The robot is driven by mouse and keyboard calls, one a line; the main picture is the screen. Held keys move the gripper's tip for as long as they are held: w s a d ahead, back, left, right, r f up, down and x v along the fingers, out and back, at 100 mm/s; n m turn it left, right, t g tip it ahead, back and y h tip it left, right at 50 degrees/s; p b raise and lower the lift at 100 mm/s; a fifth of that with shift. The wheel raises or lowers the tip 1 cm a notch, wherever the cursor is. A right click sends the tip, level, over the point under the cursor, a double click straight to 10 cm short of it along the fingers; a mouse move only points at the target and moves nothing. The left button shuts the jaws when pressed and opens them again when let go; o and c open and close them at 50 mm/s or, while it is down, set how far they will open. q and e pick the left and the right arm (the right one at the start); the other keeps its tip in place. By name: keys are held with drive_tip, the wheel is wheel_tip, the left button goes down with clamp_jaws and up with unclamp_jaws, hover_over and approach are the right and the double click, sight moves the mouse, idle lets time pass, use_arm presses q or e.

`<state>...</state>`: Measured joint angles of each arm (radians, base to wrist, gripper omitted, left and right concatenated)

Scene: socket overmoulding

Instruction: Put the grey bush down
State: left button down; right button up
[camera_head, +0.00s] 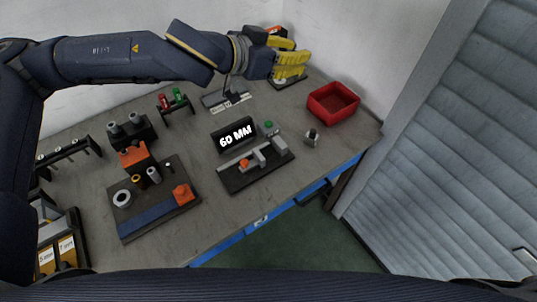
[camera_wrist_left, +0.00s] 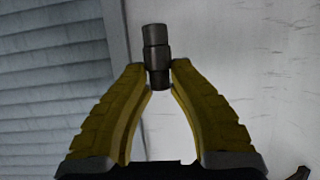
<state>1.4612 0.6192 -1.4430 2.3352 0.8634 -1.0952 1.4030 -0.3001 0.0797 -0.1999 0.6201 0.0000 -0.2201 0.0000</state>
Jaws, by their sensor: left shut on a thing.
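My left gripper (camera_head: 301,63) is at the far back of the table, its yellow fingers pointing right. In the left wrist view, its fingertips (camera_wrist_left: 158,72) are shut on the grey bush (camera_wrist_left: 156,45), a dark grey stepped cylinder standing out past the tips. The bush is not clearly visible in the head view. A similar small grey stepped piece (camera_head: 311,138) stands on the table in front of the red bin. My right gripper is not in view.
A red bin (camera_head: 333,115) stands at the back right. A black fixture with a "60 MM" display (camera_head: 235,136) is mid-table. A board with several parts (camera_head: 150,218) lies front left. Small racks (camera_head: 131,129) stand behind it. The table's right corner is bare.

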use_arm(q)
drive_tip(key=shift+n+t+y, duration=0.7)
drive_tip(key=shift+n, duration=0.1)
drive_tip(key=a+f, duration=0.1)
drive_tip(key=f, duration=0.8)
drive_tip(key=s+a+f, duration=0.1)
drive_tip(key=a+f, duration=0.1)
drive_tip(key=f, duration=0.8)
drive_tip(key=a+f, duration=0.1)
drive_tip(key=f, duration=0.9)
drive_tip(key=shift+s+a, duration=0.2)
drive_tip(key=shift+a, duration=0.2)
drive_tip(key=shift+f, duration=0.15)
drive_tip(key=c, duration=1.2)
unclamp_jaws()
